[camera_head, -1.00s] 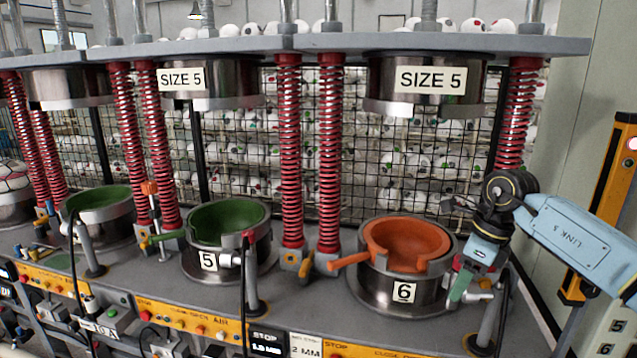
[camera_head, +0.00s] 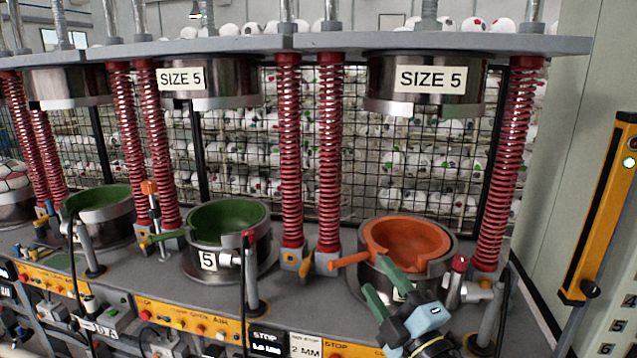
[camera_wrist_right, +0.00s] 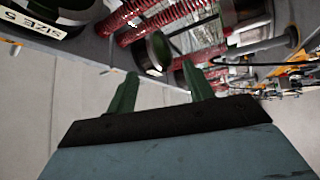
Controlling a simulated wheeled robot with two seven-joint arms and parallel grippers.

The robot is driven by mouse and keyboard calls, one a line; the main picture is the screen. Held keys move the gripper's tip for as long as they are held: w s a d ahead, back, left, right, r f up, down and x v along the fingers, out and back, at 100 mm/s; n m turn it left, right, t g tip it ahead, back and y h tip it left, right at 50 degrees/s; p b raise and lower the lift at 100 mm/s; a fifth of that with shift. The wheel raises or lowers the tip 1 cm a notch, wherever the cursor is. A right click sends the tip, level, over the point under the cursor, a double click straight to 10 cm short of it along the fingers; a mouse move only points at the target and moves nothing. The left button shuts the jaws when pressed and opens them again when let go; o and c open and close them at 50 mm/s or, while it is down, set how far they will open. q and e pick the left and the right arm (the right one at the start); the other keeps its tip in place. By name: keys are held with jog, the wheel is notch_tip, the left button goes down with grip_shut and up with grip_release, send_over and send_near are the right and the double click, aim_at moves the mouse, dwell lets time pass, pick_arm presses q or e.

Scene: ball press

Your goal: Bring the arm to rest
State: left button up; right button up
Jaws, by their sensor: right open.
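My right gripper (camera_head: 387,298) is in front of the orange-lined mould (camera_head: 407,242) numbered 6, low at the front edge of the press bench. Its two green fingers are apart with nothing between them, and they partly cover the number plate. In the right wrist view the open fingers (camera_wrist_right: 160,95) also show empty, with a press plate and red springs beyond. My left gripper is not in view.
A green-lined mould (camera_head: 228,222) numbered 5 stands left of the orange one. Red springs (camera_head: 329,150) and upper press heads (camera_head: 425,85) stand above. A valve post (camera_head: 456,280) is close right of my gripper. A yellow post (camera_head: 606,205) stands at the far right.

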jog(key=s+d+f+m+g+h, duration=0.3)
jog(key=s+d+f+m+h, duration=0.2)
jog(key=f+m, duration=0.25)
jog(key=s+d+f+m+g+h, duration=0.4)
jog(key=s+d+f+m+h, duration=0.15)
jog(key=f, duration=0.25)
jog(key=s+f+m+g+y, duration=0.1)
jog(key=s+f+m+g, duration=0.3)
jog(key=s, duration=0.6)
jog(key=s+f+m+g+y, duration=0.1)
jog(key=s+f+g, duration=0.45)
jog(key=s, duration=0.45)
notch_tip(320, 180, down, 29)
jog(key=s+d+b, duration=0.1)
jog(key=s+b, duration=0.1)
jog(key=b, duration=0.2)
jog(key=s+d+f+g+b, duration=0.2)
jog(key=s+f, duration=1.3)
jog(key=f, duration=0.1)
jog(key=shift+s+d, duration=0.25)
jog(key=shift+d, duration=0.15)
jog(key=shift+h, duration=0.25)
